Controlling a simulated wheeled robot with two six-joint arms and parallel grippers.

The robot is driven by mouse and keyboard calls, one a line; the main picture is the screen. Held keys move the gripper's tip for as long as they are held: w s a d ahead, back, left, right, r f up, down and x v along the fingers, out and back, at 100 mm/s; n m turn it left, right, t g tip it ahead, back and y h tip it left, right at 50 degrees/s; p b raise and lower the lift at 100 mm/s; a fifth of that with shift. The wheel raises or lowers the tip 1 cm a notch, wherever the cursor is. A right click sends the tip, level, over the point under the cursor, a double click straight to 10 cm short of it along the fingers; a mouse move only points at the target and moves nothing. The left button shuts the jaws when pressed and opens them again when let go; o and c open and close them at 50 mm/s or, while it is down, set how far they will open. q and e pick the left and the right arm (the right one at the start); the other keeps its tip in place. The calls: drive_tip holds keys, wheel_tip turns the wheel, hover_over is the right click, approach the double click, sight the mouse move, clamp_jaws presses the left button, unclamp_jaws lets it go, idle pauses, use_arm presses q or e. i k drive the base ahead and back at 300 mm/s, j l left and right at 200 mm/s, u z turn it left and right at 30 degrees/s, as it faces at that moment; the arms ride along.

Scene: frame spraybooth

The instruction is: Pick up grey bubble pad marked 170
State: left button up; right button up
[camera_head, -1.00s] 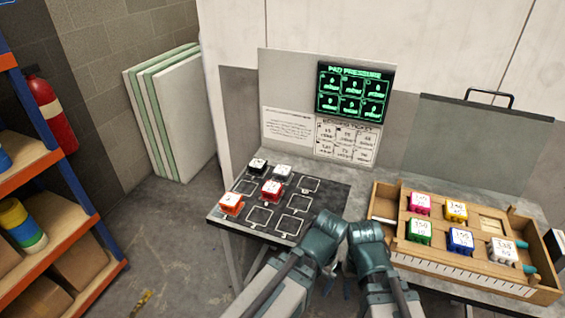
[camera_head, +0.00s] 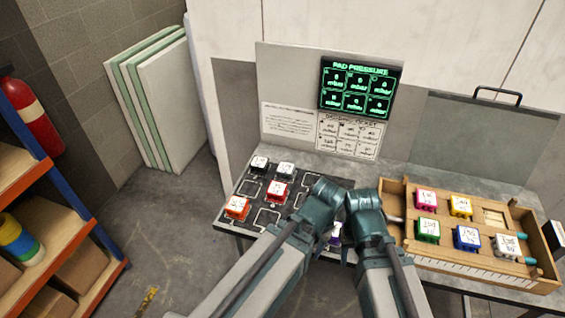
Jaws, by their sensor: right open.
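A dark grey pad with a white top (camera_head: 286,169) sits at the back of the black board (camera_head: 234,218); it looks like the grey one, but I cannot read its number. A black pad (camera_head: 260,164) is to its left. My right gripper (camera_head: 393,218) is open near the left end of the wooden tray, well to the right of the grey pad, and is mostly hidden by its own wrist. My left arm crosses the right part of the board; its gripper is hidden behind the wrist.
Red (camera_head: 277,191) and orange (camera_head: 237,207) pads sit on the board. A purple pad (camera_head: 335,233) shows partly between my arms. The wooden tray (camera_head: 465,274) holds pink, yellow, green, blue and white pads. A panel with a pressure display (camera_head: 361,88) stands behind.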

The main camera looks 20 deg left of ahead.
sight(285, 171)
drive_tip(key=i+j+z, duration=0.1)
drive_tip(key=j, duration=0.3)
drive_tip(key=i+j, duration=0.2)
drive_tip(key=j, duration=0.2)
drive_tip(key=i+j+z, duration=0.15)
drive_tip(key=j, duration=0.2)
drive_tip(key=i+j+z, duration=0.1)
drive_tip(key=j, duration=0.3)
drive_tip(key=i+j, duration=0.1)
drive_tip(key=j, duration=0.35)
drive_tip(key=z, duration=0.05)
